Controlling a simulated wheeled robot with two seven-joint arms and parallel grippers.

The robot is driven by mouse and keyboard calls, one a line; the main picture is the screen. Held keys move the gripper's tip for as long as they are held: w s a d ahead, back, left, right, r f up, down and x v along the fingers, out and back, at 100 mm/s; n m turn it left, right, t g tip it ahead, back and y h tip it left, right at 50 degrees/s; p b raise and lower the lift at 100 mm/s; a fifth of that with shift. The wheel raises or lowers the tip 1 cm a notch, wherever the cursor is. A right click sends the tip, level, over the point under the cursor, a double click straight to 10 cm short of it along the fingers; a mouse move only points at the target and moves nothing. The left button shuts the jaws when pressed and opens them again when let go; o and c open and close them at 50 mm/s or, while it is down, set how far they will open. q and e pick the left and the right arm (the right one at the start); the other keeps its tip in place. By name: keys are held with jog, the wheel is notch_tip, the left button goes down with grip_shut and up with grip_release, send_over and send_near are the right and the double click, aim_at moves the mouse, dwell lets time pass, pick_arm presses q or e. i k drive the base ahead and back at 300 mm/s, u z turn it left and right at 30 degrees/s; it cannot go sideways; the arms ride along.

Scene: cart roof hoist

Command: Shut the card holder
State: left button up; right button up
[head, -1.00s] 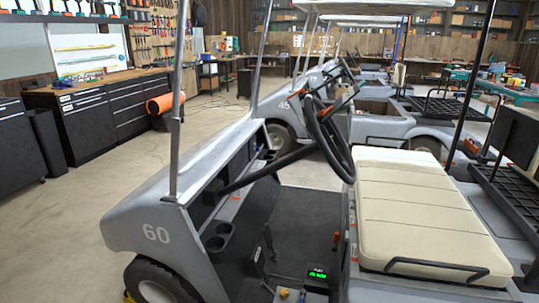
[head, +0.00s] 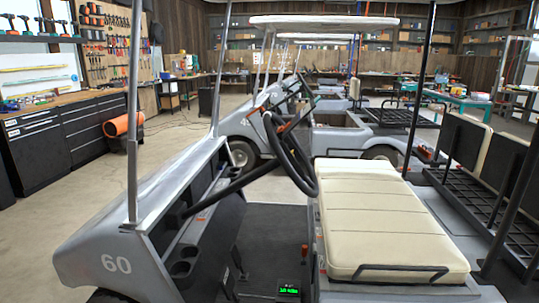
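A grey cart marked 60 (head: 117,263) stands close in front of me, with a black steering wheel (head: 290,160) and a cream seat (head: 390,225). A small dark flat piece with orange parts (head: 297,122) shows by the wheel's upper rim. I cannot tell whether it is the card holder or whether it is open. No other card holder can be made out. Neither of my grippers is in view.
The cart's thin roof posts (head: 132,110) rise close by. More grey carts (head: 340,137) stand behind. Black drawer cabinets (head: 50,150) and an orange roll (head: 122,125) are at the left. Bare concrete floor (head: 45,215) lies left of the cart.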

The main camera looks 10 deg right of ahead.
aim_at(311, 106)
jog(key=z, duration=0.3)
jog(key=k, duration=0.4)
jog(key=u, duration=0.6)
jog(key=i, duration=1.1)
jog(key=z, duration=0.5)
jog(key=i, duration=0.85)
jog(key=z, duration=0.9)
